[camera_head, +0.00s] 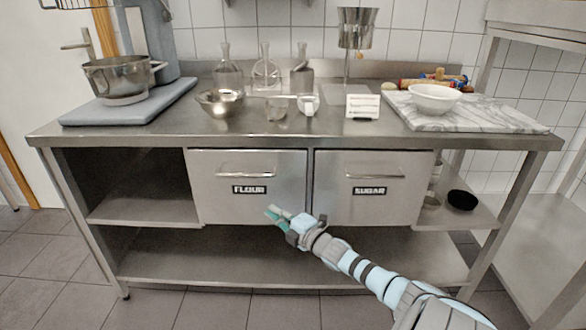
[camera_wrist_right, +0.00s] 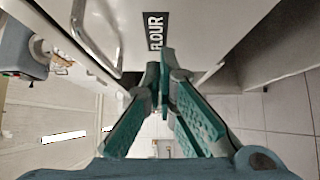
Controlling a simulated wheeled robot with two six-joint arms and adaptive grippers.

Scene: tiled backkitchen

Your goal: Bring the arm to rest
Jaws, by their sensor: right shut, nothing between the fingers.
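My right gripper (camera_head: 274,213) reaches in from the lower right in the head view, in front of the lower part of the FLOUR drawer (camera_head: 222,203). In the right wrist view its green fingers (camera_wrist_right: 160,80) meet at the tips, shut with nothing between them. The FLOUR label (camera_wrist_right: 154,36) and the drawer handle (camera_wrist_right: 92,30) show beyond the fingers, and the gripper looks apart from the handle. The SUGAR drawer (camera_head: 337,206) is beside it. Both drawers look shut. My left gripper is not in view.
The steel worktable (camera_head: 170,133) carries a mixer with a bowl (camera_head: 118,75), a metal bowl (camera_head: 220,102), glass bottles (camera_head: 228,75), a small card (camera_head: 362,106), and a white bowl (camera_head: 435,98) on a marble board (camera_head: 480,118). The lower shelf (camera_head: 190,265) is bare. Floor in front is clear.

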